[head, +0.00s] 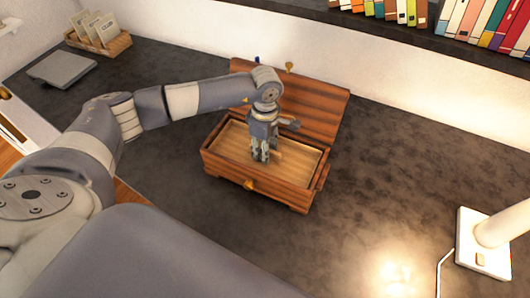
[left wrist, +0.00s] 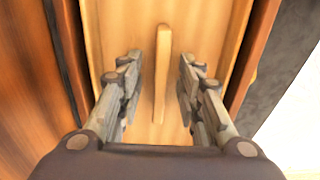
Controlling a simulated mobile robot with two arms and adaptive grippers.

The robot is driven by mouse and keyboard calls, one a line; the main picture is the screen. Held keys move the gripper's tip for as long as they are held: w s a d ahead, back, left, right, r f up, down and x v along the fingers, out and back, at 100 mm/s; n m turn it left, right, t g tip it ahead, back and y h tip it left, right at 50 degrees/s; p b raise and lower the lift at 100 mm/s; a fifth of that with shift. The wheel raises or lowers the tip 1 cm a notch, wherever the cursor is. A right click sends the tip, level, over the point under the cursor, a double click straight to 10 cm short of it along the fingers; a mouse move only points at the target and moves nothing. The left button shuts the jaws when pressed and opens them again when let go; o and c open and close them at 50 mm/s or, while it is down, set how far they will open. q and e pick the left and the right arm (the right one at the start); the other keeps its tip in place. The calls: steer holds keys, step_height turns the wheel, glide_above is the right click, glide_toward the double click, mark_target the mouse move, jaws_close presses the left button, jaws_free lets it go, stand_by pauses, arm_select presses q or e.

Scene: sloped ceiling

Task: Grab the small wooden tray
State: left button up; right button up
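A small light-wood tray (head: 235,139) sits inside an open reddish-brown wooden box (head: 228,168). The left wrist view shows the tray (left wrist: 205,28) with a thin upright divider or handle (left wrist: 162,75) along its middle. My left gripper (head: 262,157) points down into the box, over the tray. In the left wrist view my left gripper (left wrist: 161,65) is open, with one finger on each side of the handle and a gap on both sides. The arm and gripper hide part of the tray in the head view. My right gripper is not in view.
The box's raised lid (head: 318,110) stands behind the gripper. A white lamp (head: 484,243) is at the right, a card holder (head: 100,42) and a grey flat object (head: 62,68) at the back left. Books (head: 485,20) line a shelf above. The dark counter (head: 400,170) is mostly clear.

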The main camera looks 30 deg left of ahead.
arm_select(q)
jaws_close()
